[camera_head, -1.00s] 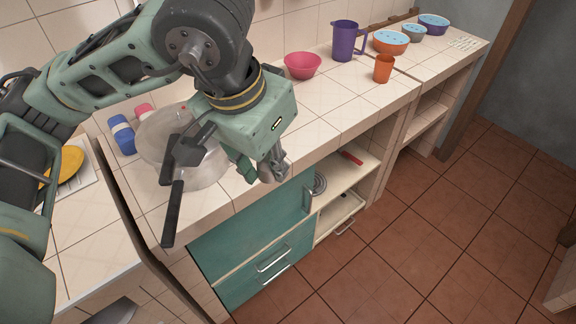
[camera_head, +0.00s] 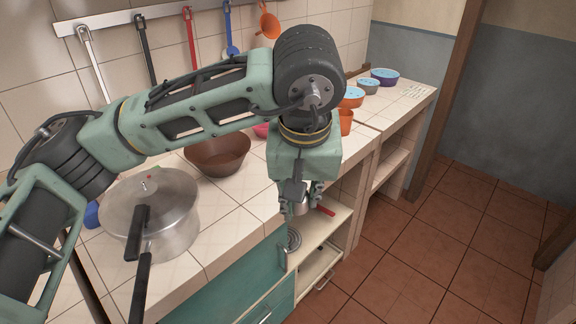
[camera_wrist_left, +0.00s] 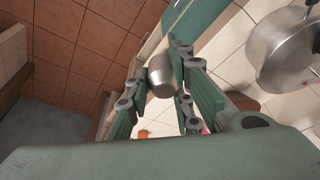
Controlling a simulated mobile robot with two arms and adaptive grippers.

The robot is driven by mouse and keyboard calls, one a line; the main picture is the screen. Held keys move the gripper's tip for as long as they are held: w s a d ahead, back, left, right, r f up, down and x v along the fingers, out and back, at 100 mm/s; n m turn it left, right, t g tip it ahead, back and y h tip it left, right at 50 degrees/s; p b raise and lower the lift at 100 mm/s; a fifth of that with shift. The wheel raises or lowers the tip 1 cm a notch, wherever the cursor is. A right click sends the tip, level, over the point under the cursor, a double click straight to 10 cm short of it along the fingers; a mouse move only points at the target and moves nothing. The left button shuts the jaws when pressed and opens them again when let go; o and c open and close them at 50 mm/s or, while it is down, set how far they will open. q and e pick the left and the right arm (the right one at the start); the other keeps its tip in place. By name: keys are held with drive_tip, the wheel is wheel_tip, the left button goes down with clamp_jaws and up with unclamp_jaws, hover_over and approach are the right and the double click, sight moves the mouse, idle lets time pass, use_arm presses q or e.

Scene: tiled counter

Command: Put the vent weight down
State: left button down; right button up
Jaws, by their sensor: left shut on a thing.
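The vent weight (camera_wrist_left: 164,76) is a small silver metal cylinder. My left gripper (camera_wrist_left: 160,84) is shut on it, with one finger on each side. In the head view the vent weight (camera_head: 301,205) shows partly between the fingers of my left gripper (camera_head: 300,198), which points down near the counter's front edge, over the open shelves. The pressure cooker (camera_head: 178,222), with its lid and long black handles, stands on the counter to the left, well apart from the gripper. My right gripper is out of view.
A brown bowl (camera_head: 218,153) stands behind the cooker. An orange cup (camera_head: 346,122) and several lidded bowls stand farther right. Utensils hang from a wall rail (camera_head: 125,16). Bare tiles (camera_head: 235,225) lie between the cooker and my gripper. The tiled floor (camera_head: 430,250) is clear.

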use_arm(q)
drive_tip(key=s+a+f, duration=0.3)
drive_tip(key=a+f, duration=0.2)
drive_tip(key=a, duration=0.4)
drive_tip(key=s+a+f, duration=0.3)
drive_tip(key=a+f, duration=0.2)
drive_tip(key=a, duration=0.5)
